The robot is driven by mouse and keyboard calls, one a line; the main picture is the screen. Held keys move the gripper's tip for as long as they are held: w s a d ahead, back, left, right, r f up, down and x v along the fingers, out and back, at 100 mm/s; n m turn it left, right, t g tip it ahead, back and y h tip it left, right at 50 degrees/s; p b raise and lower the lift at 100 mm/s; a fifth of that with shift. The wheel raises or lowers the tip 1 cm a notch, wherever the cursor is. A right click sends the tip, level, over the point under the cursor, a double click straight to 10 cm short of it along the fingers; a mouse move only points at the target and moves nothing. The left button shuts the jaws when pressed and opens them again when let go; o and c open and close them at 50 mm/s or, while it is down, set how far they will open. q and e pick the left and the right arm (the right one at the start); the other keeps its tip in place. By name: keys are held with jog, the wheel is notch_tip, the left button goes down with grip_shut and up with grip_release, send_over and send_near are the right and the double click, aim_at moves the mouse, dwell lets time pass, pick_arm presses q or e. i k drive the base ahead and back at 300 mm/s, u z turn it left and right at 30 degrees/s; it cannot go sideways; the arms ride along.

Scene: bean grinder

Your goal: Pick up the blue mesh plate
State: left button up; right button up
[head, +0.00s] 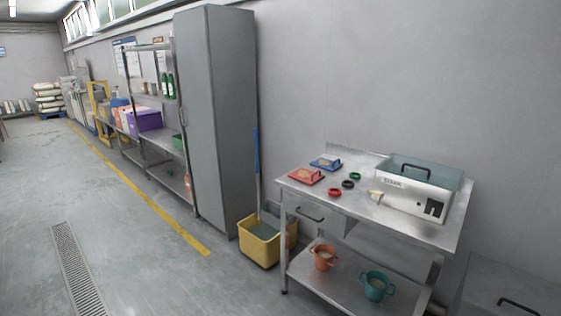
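A blue mesh plate (325,163) lies flat near the back left of the steel table (345,202), close to the wall. A red plate of similar shape (306,177) lies in front of it, towards the table's left edge.
Green and dark rings lie mid-table. Orange (324,257) and teal (376,286) cups stand on the lower shelf. A yellow bucket (260,247) and grey cabinet (215,120) stand left; floor ahead is clear.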

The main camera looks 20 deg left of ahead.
aim_at(323, 163)
jog(key=u, duration=0.35)
jog(key=i, duration=0.85)
jog(key=z, duration=0.5)
jog(key=i, duration=0.65)
jog(key=z, duration=0.6)
